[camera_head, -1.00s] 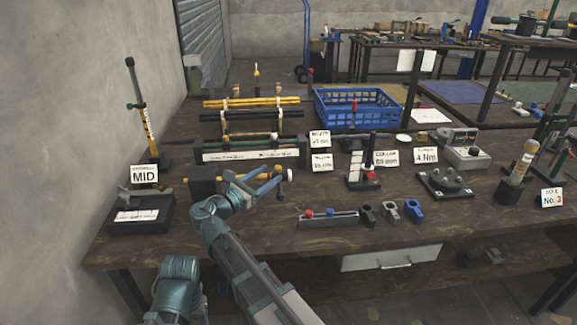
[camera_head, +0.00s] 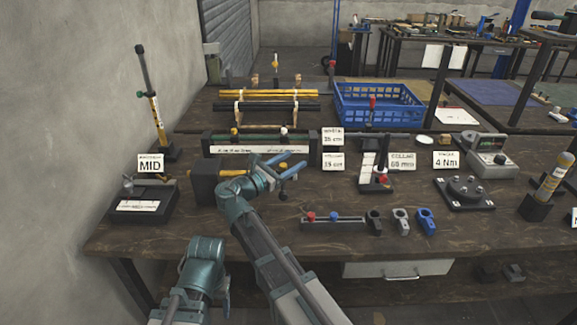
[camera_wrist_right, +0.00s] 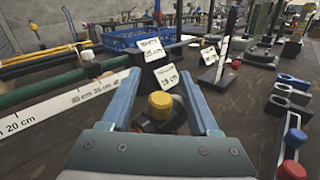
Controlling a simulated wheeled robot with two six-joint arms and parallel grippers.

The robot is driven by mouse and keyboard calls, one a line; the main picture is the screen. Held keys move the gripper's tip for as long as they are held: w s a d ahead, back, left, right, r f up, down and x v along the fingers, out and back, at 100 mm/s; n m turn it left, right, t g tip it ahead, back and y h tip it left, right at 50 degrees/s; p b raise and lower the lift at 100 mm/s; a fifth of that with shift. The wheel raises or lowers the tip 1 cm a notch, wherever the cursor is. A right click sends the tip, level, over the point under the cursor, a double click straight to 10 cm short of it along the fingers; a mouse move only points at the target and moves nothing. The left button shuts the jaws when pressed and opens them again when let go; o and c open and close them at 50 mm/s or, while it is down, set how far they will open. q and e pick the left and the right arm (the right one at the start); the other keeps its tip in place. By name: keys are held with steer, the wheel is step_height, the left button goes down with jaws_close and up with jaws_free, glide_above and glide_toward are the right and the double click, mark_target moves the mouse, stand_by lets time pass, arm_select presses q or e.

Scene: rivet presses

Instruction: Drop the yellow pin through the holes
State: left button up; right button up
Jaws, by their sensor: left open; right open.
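A yellow rod (camera_head: 232,173) runs rightward from a dark block (camera_head: 204,182) at the left of the bench; part of it is behind my right arm. A yellow end (camera_head: 283,166) shows by my right gripper (camera_head: 292,160). In the right wrist view a round yellow end (camera_wrist_right: 160,104) on a dark part lies between the two blue fingers of my right gripper (camera_wrist_right: 161,76), with gaps on both sides. The fingers are open. I cannot tell whether both yellow parts are one pin. The holes cannot be made out. My left arm is at the lower left; its gripper is not visible.
A long gauge (camera_head: 262,150) lies behind the right gripper. Sign cards (camera_head: 332,138) stand beside it. A rail with red and blue knobs (camera_head: 333,222) and several clamps (camera_head: 401,221) lie to the right. A blue crate (camera_head: 380,118) is at the back.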

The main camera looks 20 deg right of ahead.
jaws_close()
steer(key=shift+r, duration=0.1)
stand_by(0.3)
step_height(320, 180, up, 9)
steer(key=n+g+y+p, duration=0.2)
steer(key=p, duration=1.2)
steer(key=shift+w+d+p, duration=0.15)
steer(key=shift+w+p, duration=0.2)
steer(key=shift+w, duration=0.1)
